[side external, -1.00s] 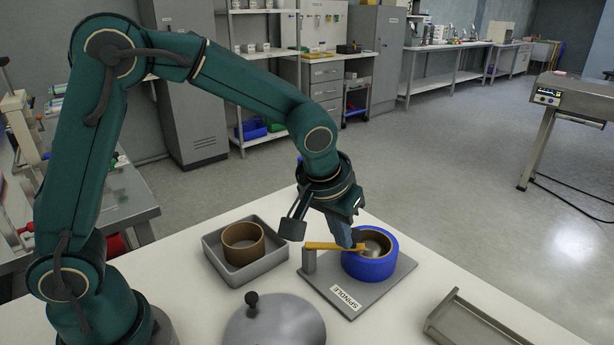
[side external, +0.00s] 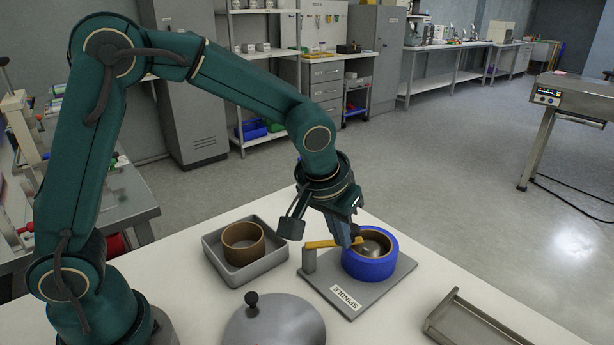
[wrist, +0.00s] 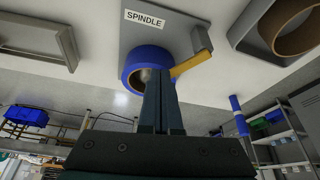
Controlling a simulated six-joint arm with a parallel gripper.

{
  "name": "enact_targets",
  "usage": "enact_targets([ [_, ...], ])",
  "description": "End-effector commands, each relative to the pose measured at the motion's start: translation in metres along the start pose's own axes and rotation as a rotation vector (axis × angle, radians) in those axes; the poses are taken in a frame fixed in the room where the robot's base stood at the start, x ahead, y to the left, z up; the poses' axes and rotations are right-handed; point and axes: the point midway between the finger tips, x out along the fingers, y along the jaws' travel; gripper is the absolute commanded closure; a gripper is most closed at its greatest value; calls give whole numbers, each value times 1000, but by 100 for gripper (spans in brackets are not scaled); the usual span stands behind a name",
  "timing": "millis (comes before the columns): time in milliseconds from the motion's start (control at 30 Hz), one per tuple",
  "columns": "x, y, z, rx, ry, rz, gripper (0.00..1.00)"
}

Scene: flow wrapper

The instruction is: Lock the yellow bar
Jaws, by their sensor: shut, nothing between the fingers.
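The yellow bar (side external: 325,243) runs level from a grey post (side external: 309,260) on the spindle plate to the rim of a blue roll (side external: 369,262). The roll has a brown core and stands on the plate (side external: 340,303) labelled SPINDLE. In the wrist view the bar (wrist: 190,64) reaches the blue roll (wrist: 133,63) and the shut fingers (wrist: 160,80) cover part of the roll and the bar's tip.
A grey tray (side external: 246,278) holding a brown core (side external: 243,244) stands left of the plate. A round grey lid with a black knob (side external: 275,322) lies in front. An empty grey tray (side external: 478,325) is at the front right. White table shows between them.

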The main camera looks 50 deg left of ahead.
Motion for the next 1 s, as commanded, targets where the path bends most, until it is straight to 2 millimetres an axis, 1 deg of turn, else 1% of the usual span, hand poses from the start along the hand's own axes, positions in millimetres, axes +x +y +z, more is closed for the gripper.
enact_targets([
  [167, -2, 1, 5, 2, -1, 1, 100],
  [233, -4, 3, 11, 2, 0, 1, 100],
  [333, -10, 6, 24, 6, 1, 2, 100],
  [400, -16, 8, 38, 7, 1, 3, 100],
  [600, -63, 12, 35, 0, 8, 5, 100],
  [700, -82, 13, 35, 0, 7, 5, 100],
  [833, -101, 14, 36, 0, 4, 3, 100],
  [1000, -113, 14, 35, -3, 1, 0, 100],
])
